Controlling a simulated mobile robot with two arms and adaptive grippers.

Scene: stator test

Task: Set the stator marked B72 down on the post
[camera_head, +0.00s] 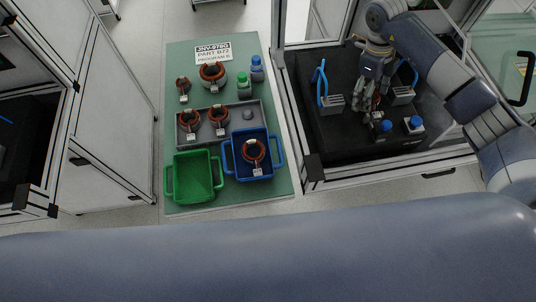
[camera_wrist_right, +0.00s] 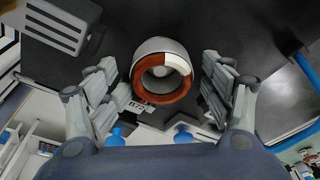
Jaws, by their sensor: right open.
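The stator marked B72 (camera_wrist_right: 143,82) shows in the right wrist view as a copper winding ring in a grey housing, with its B72 tag hanging at its lower left. My right gripper (camera_wrist_right: 165,88) is open, its fingers on both sides of the stator with gaps between. A grey round part (camera_wrist_right: 159,72) shows inside the ring; I cannot tell whether it is the post or how the stator is seated. In the head view my right gripper (camera_head: 368,104) is low over the black surface of the bay and hides the stator there. My left gripper is not in view.
The green table (camera_head: 262,203) holds several other stators, a grey tray (camera_head: 258,105), a green bin (camera_head: 196,181), a blue bin (camera_head: 272,150) and a part B72 sign (camera_head: 213,53).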

